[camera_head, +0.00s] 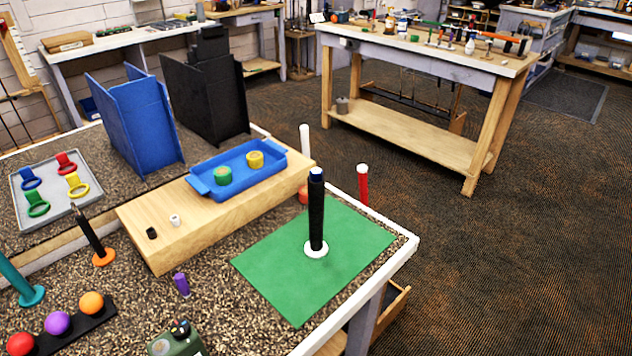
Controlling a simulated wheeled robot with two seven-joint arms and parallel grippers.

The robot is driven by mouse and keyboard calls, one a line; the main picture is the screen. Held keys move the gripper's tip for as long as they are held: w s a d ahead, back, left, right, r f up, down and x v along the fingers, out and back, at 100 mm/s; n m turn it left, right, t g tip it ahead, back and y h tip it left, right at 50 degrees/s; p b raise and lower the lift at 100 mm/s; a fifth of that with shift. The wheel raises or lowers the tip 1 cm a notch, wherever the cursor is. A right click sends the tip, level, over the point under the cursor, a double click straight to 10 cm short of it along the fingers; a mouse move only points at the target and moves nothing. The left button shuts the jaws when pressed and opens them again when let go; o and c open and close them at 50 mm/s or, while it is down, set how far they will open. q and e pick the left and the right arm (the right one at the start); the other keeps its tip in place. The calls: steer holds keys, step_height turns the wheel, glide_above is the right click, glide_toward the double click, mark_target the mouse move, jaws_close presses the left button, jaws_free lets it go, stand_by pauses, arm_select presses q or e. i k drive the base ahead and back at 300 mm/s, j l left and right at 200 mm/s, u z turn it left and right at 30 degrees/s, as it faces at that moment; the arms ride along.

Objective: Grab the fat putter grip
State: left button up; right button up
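A thick black upright grip (316,215) stands on a round white base (316,250) on the green mat (345,262), near the right corner of the bench. Its top end shows a small blue and white spot. A thinner black tapered grip (88,232) stands tilted on an orange base at the left. A teal grip (14,277) on a teal base is partly cut off at the left edge. I cannot tell for certain which is the fat putter grip; the one on the mat looks thickest. Neither of my grippers is in view.
A wooden block (160,235) carries a blue tray (238,172) with tape rolls. Blue (135,120) and black (205,95) upright holders stand behind. A grey tray (55,190) holds coloured rings. A ball rack (62,328) and green object (176,343) are in front. White and red rods stand beyond the mat.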

mark_target(315, 248)
steer(key=l+u, duration=0.45)
steer(key=l, duration=2.25)
steer(key=k, duration=0.05)
